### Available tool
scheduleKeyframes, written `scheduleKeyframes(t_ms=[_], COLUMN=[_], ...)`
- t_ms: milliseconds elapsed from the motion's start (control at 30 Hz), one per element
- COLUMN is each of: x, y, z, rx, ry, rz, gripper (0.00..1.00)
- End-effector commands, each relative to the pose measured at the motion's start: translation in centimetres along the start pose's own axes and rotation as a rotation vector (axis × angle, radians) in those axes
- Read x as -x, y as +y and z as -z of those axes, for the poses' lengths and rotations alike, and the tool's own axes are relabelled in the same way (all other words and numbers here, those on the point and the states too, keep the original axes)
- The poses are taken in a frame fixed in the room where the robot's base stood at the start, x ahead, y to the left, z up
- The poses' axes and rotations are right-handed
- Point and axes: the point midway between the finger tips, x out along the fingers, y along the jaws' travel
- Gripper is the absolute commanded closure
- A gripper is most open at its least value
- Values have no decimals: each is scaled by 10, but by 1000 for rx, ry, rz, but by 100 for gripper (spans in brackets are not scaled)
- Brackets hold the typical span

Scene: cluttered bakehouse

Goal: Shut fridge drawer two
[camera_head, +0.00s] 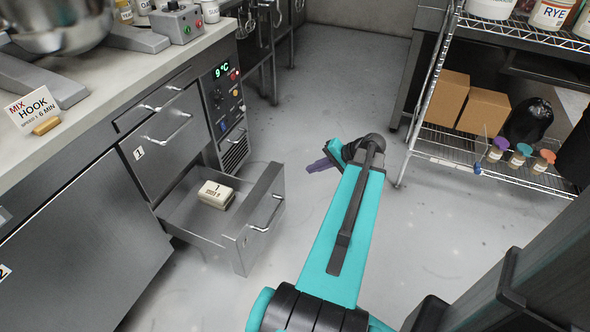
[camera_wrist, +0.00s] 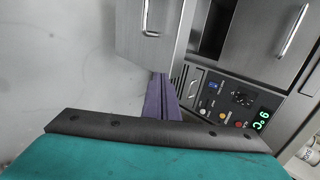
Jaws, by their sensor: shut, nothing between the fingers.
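An open fridge drawer (camera_head: 247,250) juts out low from the steel counter, under a shut drawer front (camera_head: 170,141) labelled 1. No number is readable on the open drawer. Its handle (camera_head: 269,214) faces right, and a pale block (camera_head: 216,194) with dark lettering lies inside. My gripper (camera_head: 315,167), with shut, empty purple fingers, is to the right of the open drawer, apart from it in the head view. In the wrist view the fingers (camera_wrist: 161,98) point towards the lower edge of the drawer front (camera_wrist: 140,40); contact cannot be told.
A control panel (camera_head: 226,100) reading 9 °C is beside the drawers. A wire shelf (camera_head: 446,150) with cardboard boxes (camera_head: 482,111) and jars stands at right. The grey floor (camera_head: 330,90) between is clear.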

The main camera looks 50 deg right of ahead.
Motion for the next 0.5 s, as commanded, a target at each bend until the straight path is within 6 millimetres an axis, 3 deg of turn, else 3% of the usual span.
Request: scheduleKeyframes(t_ms=[267, 500], x=[-20, -52], y=[1, 1], z=[0, 0], rx=[0, 1], ry=[-3, -3], rz=[0, -1], gripper=[100, 100])
